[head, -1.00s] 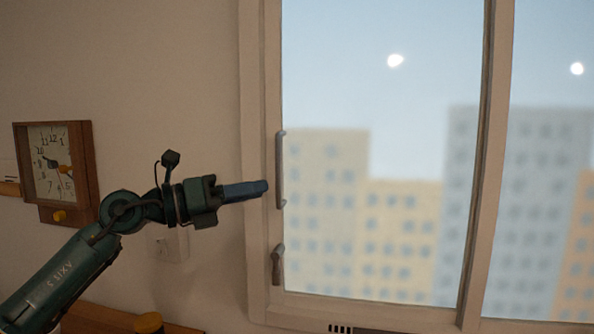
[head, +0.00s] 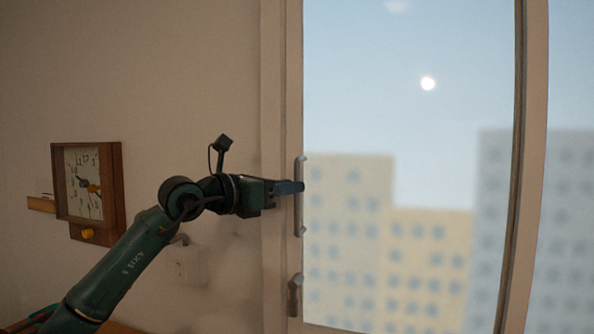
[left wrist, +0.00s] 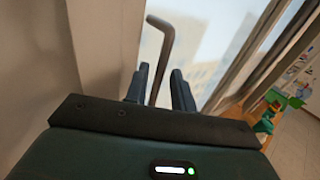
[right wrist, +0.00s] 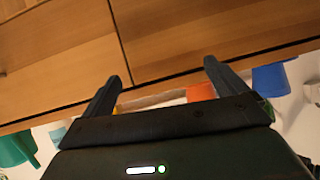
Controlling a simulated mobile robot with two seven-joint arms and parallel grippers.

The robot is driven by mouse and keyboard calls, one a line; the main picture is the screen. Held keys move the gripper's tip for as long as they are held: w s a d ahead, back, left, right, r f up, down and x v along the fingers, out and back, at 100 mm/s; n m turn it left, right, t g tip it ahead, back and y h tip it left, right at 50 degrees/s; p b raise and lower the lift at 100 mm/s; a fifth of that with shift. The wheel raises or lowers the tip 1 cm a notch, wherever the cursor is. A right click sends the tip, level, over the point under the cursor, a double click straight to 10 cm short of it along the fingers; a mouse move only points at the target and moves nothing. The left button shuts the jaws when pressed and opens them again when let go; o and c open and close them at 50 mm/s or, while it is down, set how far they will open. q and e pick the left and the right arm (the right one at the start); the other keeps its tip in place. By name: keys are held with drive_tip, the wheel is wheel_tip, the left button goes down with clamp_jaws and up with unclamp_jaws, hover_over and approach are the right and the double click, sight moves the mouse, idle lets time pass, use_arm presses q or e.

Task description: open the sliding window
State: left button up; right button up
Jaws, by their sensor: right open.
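The sliding window (head: 400,140) fills the right half of the head view, with blurred buildings behind its glass. A vertical bar handle (head: 300,222) is on its left frame. The handle (left wrist: 165,45) also shows in the left wrist view, running down between the fingers. My left gripper (head: 297,187) is at the handle's middle. In the left wrist view my left gripper (left wrist: 159,84) is open, with a finger on each side of the handle and gaps beside it. My right gripper (right wrist: 162,71) is open and empty near wooden drawer fronts.
A smaller latch-like handle (head: 295,295) sits below the bar handle. A wooden clock (head: 88,190) hangs on the wall at left. Wooden drawers (right wrist: 190,35) and a blue object (right wrist: 270,78) are close to my right gripper.

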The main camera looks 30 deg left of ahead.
use_arm(q)
drive_tip(key=shift+p+x, duration=0.3)
drive_tip(key=shift+x, duration=1.15)
drive_tip(key=shift+c, duration=0.3)
clamp_jaws()
